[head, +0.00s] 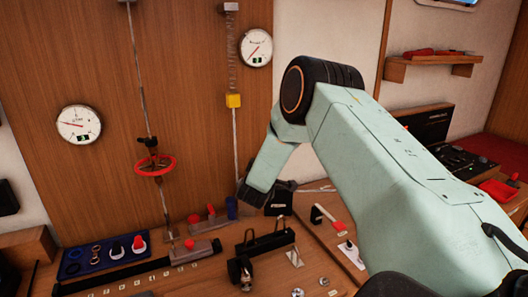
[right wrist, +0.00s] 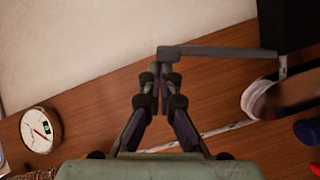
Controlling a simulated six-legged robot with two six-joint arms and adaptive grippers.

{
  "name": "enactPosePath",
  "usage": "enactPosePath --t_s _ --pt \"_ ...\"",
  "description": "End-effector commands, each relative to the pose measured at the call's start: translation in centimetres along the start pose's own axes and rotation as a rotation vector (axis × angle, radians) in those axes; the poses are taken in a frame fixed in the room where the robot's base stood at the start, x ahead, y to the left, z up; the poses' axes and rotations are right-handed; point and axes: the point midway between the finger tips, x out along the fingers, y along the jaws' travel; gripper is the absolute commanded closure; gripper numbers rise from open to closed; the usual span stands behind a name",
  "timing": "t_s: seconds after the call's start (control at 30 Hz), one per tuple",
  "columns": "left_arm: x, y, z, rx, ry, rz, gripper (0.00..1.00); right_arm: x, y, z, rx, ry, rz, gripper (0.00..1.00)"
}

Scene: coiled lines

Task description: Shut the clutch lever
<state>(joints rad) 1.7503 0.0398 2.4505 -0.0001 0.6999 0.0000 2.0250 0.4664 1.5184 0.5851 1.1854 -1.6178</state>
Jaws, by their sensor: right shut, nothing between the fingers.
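A grey L-shaped bar (right wrist: 220,52), which looks like the clutch lever, shows in the right wrist view. Its long arm runs from the fingertips to the right and ends at a thin upright by a pale rounded drum (right wrist: 268,98). My right gripper (right wrist: 160,78) is shut and empty, its tips at the bar's left end; I cannot tell whether they touch it. In the head view my right arm reaches down to the bench, and its gripper and the bar are mostly hidden. My left gripper is in neither view.
A black box (right wrist: 288,22) stands beside the bar. A blue knob (head: 232,207) and a red-knobbed lever (head: 190,244) are on the bench. A red handwheel (head: 155,166) and a yellow block (head: 233,100) hang before the wood panel. A gauge (right wrist: 40,130) is at lower left.

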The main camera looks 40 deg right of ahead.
Motion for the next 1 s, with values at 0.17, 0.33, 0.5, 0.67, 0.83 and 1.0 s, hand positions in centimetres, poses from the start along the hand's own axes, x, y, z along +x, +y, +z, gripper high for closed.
enactPosePath --t_s 0.17,0.33,0.5,0.67,0.83,1.0 --pt "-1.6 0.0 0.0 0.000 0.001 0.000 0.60 0.5 0.6 1.9 0.163 -0.004 -0.042 1.00" --pt "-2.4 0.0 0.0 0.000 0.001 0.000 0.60 0.9 0.5 3.9 0.320 -0.004 -0.081 1.00" --pt "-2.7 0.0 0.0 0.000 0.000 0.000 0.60 1.4 0.2 5.9 0.477 -0.004 -0.119 1.00" --pt "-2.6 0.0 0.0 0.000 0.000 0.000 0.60 1.9 -0.5 7.7 0.624 -0.004 -0.156 1.00" --pt "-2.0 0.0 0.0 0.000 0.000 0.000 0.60 2.3 -1.4 9.5 0.779 -0.004 -0.195 1.00" --pt "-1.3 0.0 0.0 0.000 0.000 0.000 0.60 2.7 -2.5 10.9 0.919 -0.001 -0.231 1.00"
